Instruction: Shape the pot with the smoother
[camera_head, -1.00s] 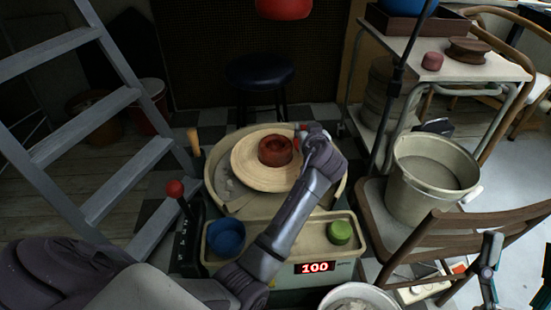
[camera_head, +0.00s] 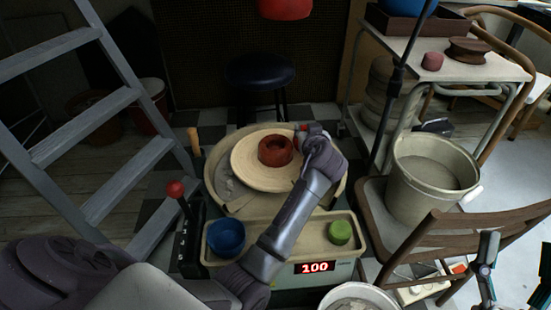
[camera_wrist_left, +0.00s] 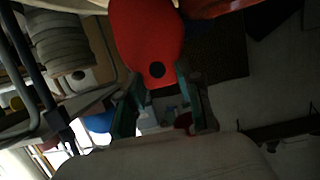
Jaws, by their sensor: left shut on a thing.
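The small red-brown clay pot (camera_head: 276,150) sits upright on the round cream wheel head (camera_head: 252,175). My left gripper (camera_head: 311,130) is just to the right of the pot, shut on the red smoother (camera_head: 299,127), of which only a little shows in the head view. In the left wrist view the smoother (camera_wrist_left: 147,35) is a flat red piece with a dark round hole, between the fingers. Part of the pot (camera_wrist_left: 215,8) shows at that view's top edge. I cannot tell whether smoother and pot touch. My right gripper (camera_head: 514,275) is at the lower right, fingers apart, empty.
The wheel's tray holds a blue bowl (camera_head: 226,237) and a green round piece (camera_head: 339,232). A large bucket (camera_head: 430,175) stands on a wooden chair (camera_head: 455,235) at the right. A ladder (camera_head: 95,130) stands at the left. A stool (camera_head: 260,72) is behind the wheel.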

